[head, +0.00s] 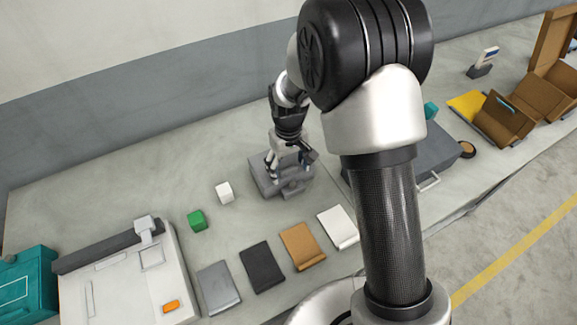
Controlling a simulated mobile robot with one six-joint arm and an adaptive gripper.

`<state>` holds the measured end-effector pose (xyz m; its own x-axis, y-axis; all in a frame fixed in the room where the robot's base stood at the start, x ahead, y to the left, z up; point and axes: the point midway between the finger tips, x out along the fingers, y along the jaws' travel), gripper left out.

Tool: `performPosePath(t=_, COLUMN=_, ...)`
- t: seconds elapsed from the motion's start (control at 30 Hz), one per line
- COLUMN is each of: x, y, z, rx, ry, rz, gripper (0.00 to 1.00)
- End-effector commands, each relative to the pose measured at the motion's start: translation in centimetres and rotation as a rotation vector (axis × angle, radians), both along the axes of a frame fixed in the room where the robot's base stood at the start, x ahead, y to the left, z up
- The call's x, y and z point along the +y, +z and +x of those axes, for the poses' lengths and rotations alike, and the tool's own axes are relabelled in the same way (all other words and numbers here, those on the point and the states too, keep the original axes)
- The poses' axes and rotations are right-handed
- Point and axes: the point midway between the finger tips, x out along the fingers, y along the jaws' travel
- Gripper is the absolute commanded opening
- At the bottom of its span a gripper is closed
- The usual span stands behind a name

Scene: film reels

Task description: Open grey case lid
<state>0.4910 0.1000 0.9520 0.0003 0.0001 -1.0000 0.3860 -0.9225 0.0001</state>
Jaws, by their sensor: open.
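A dark grey case (436,158) with a pale handle on its front lies flat on the table, right of the middle. My arm hides its middle part, and I cannot tell whether its lid is fully shut. My gripper (287,165) is open, pointing down over a small grey block-like device (268,185) left of the case. The fingers are at or just above this device; I cannot tell whether they touch it.
Silver, black, tan and white flat pieces line the table's front. A green cube (197,220) and a white cube (224,192) stand behind them. A white machine (130,275) and teal case (28,285) are left. Open brown boxes (503,118) and a brown round piece (467,149) are right.

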Motion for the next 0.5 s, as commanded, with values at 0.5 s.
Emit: performPosePath(t=0.5, x=0.00, y=0.03, z=0.00, rx=0.000, ry=0.000, rz=0.000, gripper=0.39)
